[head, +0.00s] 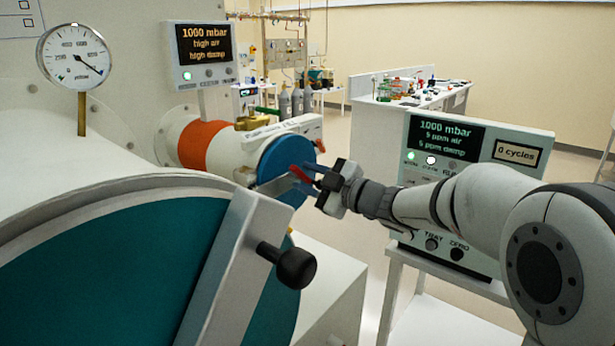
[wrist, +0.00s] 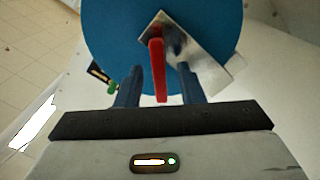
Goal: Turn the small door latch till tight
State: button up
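The small door is a blue disc (head: 287,168) on the end of a white and orange cylinder; it also fills the top of the wrist view (wrist: 110,35). Its latch is a metal bar (wrist: 205,62) lying slanted across the disc, with a red handle (wrist: 157,70) on it. In the head view the red handle (head: 299,173) is partly hidden by my fingers. My gripper (head: 305,178) is at the door front. In the wrist view my gripper (wrist: 158,80) has one blue finger on each side of the red handle, with a visible gap on both sides.
A large teal door (head: 110,270) with a pale bar and black knob (head: 295,268) fills the lower left. A control panel (head: 470,190) on a white stand is behind my arm. A display (head: 203,52) reading 1000 mbar stands above the cylinder. Open floor lies behind.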

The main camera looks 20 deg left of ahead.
jog(key=shift+w+a, duration=0.15)
jog(key=shift+a, duration=0.15)
